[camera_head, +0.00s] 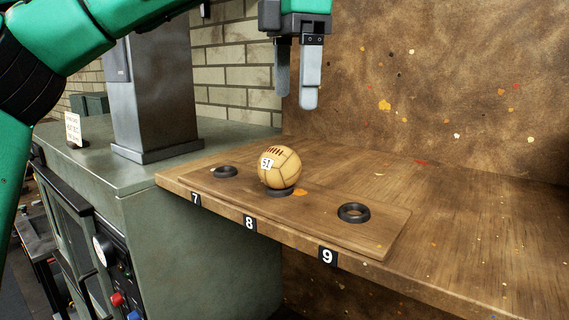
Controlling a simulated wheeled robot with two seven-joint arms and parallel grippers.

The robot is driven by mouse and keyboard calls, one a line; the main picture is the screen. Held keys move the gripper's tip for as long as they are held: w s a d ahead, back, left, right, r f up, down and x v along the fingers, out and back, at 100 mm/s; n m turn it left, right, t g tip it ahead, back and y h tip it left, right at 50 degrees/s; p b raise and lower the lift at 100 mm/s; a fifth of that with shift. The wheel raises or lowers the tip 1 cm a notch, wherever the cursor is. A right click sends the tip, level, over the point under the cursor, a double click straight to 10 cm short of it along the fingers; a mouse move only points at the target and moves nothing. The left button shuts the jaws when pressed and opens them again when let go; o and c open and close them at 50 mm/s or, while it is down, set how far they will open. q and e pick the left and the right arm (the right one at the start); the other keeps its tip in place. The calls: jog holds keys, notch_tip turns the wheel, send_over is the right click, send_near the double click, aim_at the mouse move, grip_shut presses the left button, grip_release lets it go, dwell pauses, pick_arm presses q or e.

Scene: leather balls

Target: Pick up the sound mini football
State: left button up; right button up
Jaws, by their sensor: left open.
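One small tan leather ball (280,168) with dark lacing and a white tag reading 51 sits on the middle black ring, above label 8, on a wooden board (330,222). No damage shows on its visible side; its back and underside are hidden. My left gripper (296,100) hangs above the ball and slightly to its right in the picture, fingers pointing down. It is open and empty, with clear space between fingertips and ball. My right gripper is not in view.
Empty black rings stand at label 7 (225,172) and label 9 (353,212). A green cabinet with a grey metal column (155,90) is at the left. A paint-spotted brown panel (430,80) rises behind the bench. The bench's right side is clear.

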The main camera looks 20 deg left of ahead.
aim_at(283, 155)
pick_arm(q)
notch_tip(283, 155, down, 3)
jog(key=shift+a+f, duration=0.1)
jog(key=shift+a, duration=0.05)
jog(key=f, duration=0.3)
jog(key=shift+w+a, duration=0.1)
jog(key=shift+w, duration=0.25)
jog(key=shift+f, duration=0.3)
jog(key=shift+s+a+f, duration=0.15)
jog(key=shift+s+f, duration=0.05)
jog(key=shift+f, duration=0.25)
jog(key=f, duration=0.1)
jog(key=a+f, duration=0.1)
jog(key=shift+f+p, duration=0.4)
jog(key=shift+f, duration=0.8)
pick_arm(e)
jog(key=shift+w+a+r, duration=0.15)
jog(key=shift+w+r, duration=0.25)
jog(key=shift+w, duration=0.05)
